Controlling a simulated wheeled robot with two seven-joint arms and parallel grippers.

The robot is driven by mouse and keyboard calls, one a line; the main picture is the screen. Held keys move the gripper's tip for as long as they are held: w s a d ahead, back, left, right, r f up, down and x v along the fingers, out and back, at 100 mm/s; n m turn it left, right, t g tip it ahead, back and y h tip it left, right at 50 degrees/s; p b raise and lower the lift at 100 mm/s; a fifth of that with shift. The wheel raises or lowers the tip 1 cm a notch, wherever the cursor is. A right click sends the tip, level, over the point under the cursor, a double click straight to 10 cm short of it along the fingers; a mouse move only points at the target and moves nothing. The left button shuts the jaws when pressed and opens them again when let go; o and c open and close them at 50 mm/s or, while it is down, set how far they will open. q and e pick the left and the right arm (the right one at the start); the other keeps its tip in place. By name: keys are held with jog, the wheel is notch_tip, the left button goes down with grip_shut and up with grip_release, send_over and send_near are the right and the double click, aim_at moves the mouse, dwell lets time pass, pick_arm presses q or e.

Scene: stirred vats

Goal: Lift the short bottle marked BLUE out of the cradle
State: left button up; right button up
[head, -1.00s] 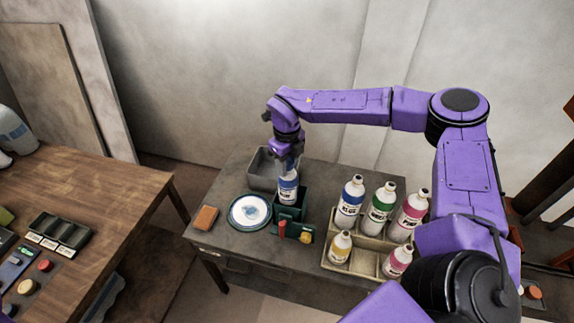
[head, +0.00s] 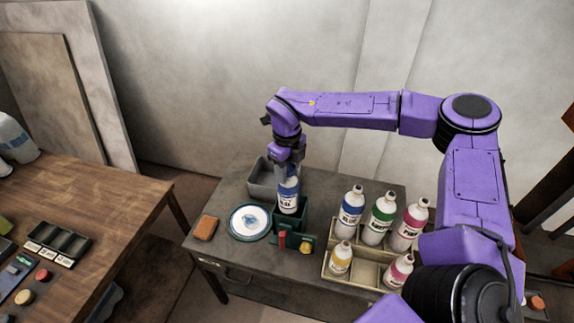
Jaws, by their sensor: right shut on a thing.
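The short bottle marked BLUE (head: 288,196) is white with a blue label and stands upright at the green cradle (head: 292,223) on the grey table. My right gripper (head: 289,175) comes down from above and is shut on the bottle's top, hiding its neck and cap. The bottle's lower part overlaps the cradle; I cannot tell whether its base rests inside or is slightly raised. The cradle has a red part and a yellow knob at its front. My left gripper is not in view.
A white dish with a blue stain (head: 249,221) and an orange-brown block (head: 205,228) lie left of the cradle. A grey bin (head: 263,180) is behind. A beige crate (head: 352,275) with several bottles stands right. A wooden table (head: 110,205) is at far left.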

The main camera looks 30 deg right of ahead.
jog(key=s+a, duration=0.6)
jog(key=s, duration=0.3)
jog(key=shift+s, duration=0.35)
dwell(0.3)
